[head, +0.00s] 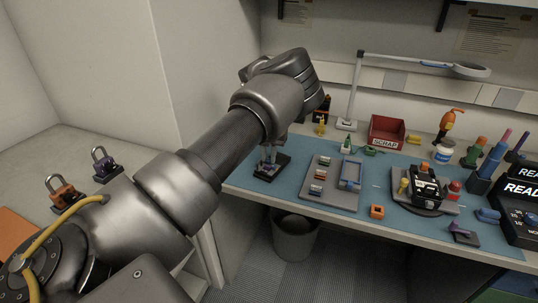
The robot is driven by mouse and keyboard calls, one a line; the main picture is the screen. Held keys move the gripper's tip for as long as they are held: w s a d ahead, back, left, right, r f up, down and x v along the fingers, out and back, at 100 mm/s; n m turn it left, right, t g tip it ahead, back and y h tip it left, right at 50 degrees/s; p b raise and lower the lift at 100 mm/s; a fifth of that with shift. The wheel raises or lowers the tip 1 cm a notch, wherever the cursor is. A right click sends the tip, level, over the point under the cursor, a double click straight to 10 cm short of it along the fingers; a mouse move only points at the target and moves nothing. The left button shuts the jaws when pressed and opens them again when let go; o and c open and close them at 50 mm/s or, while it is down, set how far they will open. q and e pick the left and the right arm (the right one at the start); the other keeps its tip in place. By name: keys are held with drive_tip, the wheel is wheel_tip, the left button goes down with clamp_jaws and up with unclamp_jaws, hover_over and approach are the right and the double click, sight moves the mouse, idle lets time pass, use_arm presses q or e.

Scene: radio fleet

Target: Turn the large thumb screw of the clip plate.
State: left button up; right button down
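My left arm reaches across the picture from the lower left to the back left of the blue work mat. My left gripper (269,155) points down at the mat, mostly hidden behind my own wrist and forearm. Under it lies a small dark plate (277,170), which looks like the clip plate. The fingertips are at or just above this plate. I cannot tell whether they touch it or are closed on anything. I cannot make out the large thumb screw; the gripper covers that spot. My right gripper is not in view.
A grey tray (345,199) with small parts lies right of the plate. Farther right are an orange block (377,212), a black device (425,184) and a red scrap bin (386,131). A lamp (356,90) stands behind. Two padlock-like items (104,165) sit on the left counter.

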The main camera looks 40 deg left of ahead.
sight(269, 159)
use_arm(q)
clamp_jaws()
drive_tip(key=shift+r+m+p, duration=0.1)
drive_tip(key=shift+m+p, duration=0.25)
drive_tip(key=shift+m, duration=0.15)
drive_tip(key=o, duration=0.5)
unclamp_jaws()
drive_tip(key=shift+o, duration=0.7)
wheel_tip(269, 159, up, 11)
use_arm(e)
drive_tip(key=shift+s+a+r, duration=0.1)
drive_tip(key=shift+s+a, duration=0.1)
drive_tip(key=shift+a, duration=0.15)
use_arm(q)
drive_tip(key=shift+f, duration=0.2)
